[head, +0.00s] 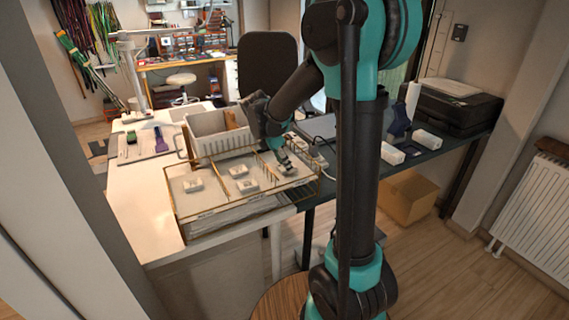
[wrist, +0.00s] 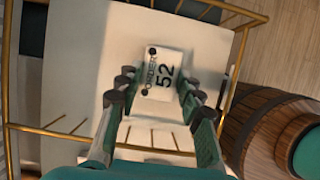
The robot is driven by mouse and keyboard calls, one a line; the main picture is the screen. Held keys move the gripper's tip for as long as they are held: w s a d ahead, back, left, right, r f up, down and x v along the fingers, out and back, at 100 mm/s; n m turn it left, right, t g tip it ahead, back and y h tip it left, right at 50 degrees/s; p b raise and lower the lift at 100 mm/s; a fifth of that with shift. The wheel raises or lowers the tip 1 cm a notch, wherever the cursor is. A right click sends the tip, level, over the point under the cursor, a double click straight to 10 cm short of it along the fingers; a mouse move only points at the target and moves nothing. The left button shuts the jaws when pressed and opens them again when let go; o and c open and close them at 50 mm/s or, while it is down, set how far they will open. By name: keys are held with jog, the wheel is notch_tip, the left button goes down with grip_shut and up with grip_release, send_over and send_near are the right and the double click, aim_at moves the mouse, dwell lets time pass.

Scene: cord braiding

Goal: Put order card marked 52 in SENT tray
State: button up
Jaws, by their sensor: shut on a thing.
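The order card marked 52 (wrist: 165,75) is a small white block with black print, seen in the wrist view between the fingers of my gripper (wrist: 158,88). My gripper is shut on it. In the head view my gripper (head: 284,163) is over the right-hand section of a brass wire tray (head: 214,211) on the white desk. I cannot tell whether the card touches the tray's pale floor. Several similar white cards, one of them here (head: 238,171), lie in the tray's other sections. No SENT label is legible.
A white bin (head: 219,143) stands behind the wire tray. White blocks (head: 392,153) and a black printer (head: 455,105) are on the dark table to the right. A board with tools (head: 143,146) lies at the left. A cardboard box (head: 409,198) is on the floor.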

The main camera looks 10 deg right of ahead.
jog(key=shift+f, duration=0.1)
jog(key=o, duration=0.9)
jog(key=shift+c, duration=0.2)
jog(key=v, duration=1.2)
jog(key=shift+r, duration=0.25)
